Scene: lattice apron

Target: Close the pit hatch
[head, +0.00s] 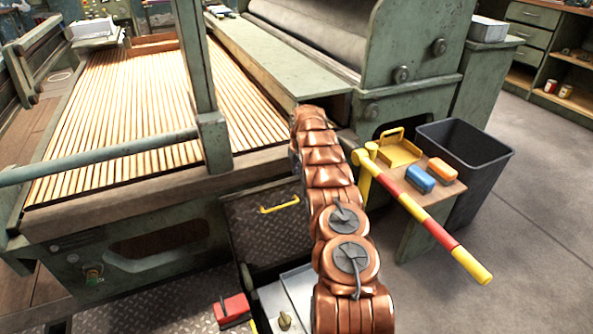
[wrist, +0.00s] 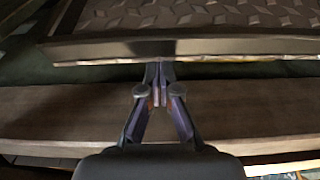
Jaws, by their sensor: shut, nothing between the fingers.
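The pit hatch (head: 268,244) is a dark diamond-plate panel with a yellow handle (head: 280,204). In the head view it stands raised and tilted against the front of the green machine, partly behind my copper arm. In the wrist view the hatch plate (wrist: 200,18) fills the top, its straight edge running across the picture. My gripper (wrist: 160,72) is shut and empty, its fingertips at that edge; I cannot tell whether they touch it. In the head view my gripper is hidden behind the arm.
The machine's wooden slat apron (head: 150,100) lies left behind the hatch. A red-yellow striped bar (head: 425,212) juts out at right, near a small table with a blue block (head: 420,179) and an orange block (head: 443,171). A dark bin (head: 487,180) stands behind. Floor at right is clear.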

